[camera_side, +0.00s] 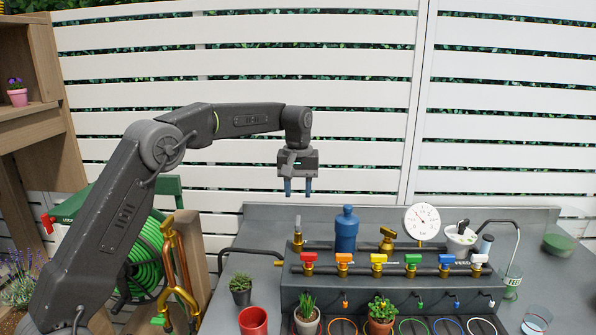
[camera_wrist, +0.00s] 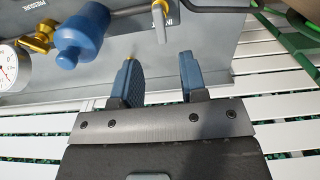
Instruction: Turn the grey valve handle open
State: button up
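A small grey handle (camera_side: 298,224) stands upright on a brass valve at the left end of the rear pipe in the side view. It also shows in the wrist view as a short grey bar (camera_wrist: 160,26) beyond the fingertips. My gripper (camera_side: 298,190) points down above this handle in the side view, with a visible gap between them. Its two blue fingers (camera_wrist: 158,68) are apart with nothing between them. A whitish handle (camera_side: 479,259) sits at the right end of the front row; whether it is grey or white is hard to tell.
A blue bottle-shaped vessel (camera_side: 345,230) and a pressure gauge (camera_side: 421,221) stand right of the grey handle. Several coloured valves, including a red one (camera_side: 309,257), line the front pipe. Potted plants and a red pot (camera_side: 253,321) stand in front. A white slatted fence is behind.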

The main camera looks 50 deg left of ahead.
notch_tip(320, 180, up, 6)
jog(key=shift+f, duration=0.2)
dwell(0.4)
jog(key=s+d+r+m+t, duration=0.1)
jog(key=s+d+r+m, duration=0.2)
jog(key=s, duration=0.4)
jog(key=s+d+r+m+t, duration=0.1)
jog(key=s+d+r+t, duration=0.15)
jog(key=s+d, duration=0.4)
jog(key=s+d+f+m+t, duration=0.1)
jog(key=s+f, duration=0.3)
jog(key=s, duration=0.5)
jog(key=s+d+f+m+t, duration=0.1)
jog(key=s+f+m, duration=0.3)
jog(key=s, duration=0.6)
jog(key=shift+s+d+f, duration=0.3)
jog(key=shift+d+f, duration=0.1)
jog(key=shift+f, duration=0.25)
